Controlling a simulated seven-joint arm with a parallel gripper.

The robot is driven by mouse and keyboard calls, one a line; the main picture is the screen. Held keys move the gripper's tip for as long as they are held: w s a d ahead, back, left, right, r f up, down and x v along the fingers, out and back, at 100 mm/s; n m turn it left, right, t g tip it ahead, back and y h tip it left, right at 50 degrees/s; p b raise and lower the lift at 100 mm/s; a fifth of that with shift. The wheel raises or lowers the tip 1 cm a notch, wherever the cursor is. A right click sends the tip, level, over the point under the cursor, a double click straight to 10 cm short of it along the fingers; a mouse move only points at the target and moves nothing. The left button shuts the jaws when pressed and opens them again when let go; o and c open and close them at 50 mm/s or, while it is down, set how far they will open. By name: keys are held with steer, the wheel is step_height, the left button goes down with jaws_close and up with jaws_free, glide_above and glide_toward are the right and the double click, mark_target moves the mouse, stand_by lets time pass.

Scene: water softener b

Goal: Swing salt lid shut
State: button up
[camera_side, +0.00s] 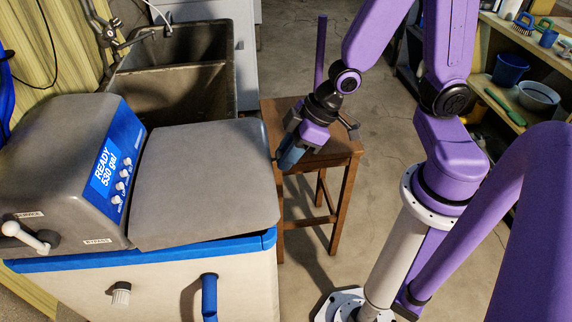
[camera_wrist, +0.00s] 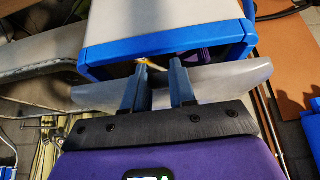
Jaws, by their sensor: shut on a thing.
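The salt lid (camera_side: 205,180) is the broad grey panel on the front of the water softener, beside the blue control panel (camera_side: 112,165). It lies low over the blue rim (camera_side: 150,251), nearly level, with a thin dark gap under part of its front edge. My gripper (camera_side: 285,163) is at the lid's right edge, tilted down and left. Its two fingers show in the wrist view (camera_wrist: 157,66), apart, with their tips near a blue-edged grey part of the softener (camera_wrist: 160,35). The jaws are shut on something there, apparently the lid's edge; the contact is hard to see.
A wooden stool (camera_side: 335,155) stands just right of the softener, under my gripper. A dark sink (camera_side: 180,90) is behind. Shelves (camera_side: 485,90) with bowls and brushes are at the far right. Bare concrete floor (camera_side: 310,285) lies in front of the stool.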

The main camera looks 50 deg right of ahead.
steer(key=shift+f, duration=2.1)
steer(key=o, duration=0.9)
steer(key=shift+w+a+r, duration=0.1)
steer(key=shift+s+d+r, duration=0.5)
steer(key=shift+s+r, duration=0.05)
steer(key=shift+r, duration=4.2)
steer(key=s+d+n+g+h, duration=0.1)
steer(key=s, duration=0.3)
steer(key=s+d+r+n+g+h, duration=0.1)
steer(key=s+d, duration=0.1)
steer(key=s, duration=0.2)
steer(key=s+d+r+n+g+h, duration=0.1)
steer(key=s+g, duration=0.1)
steer(key=s, duration=0.2)
steer(key=shift+s+d+r+n+h, duration=0.2)
steer(key=shift+s+d+n+h, duration=0.1)
steer(key=shift+h, duration=0.1)
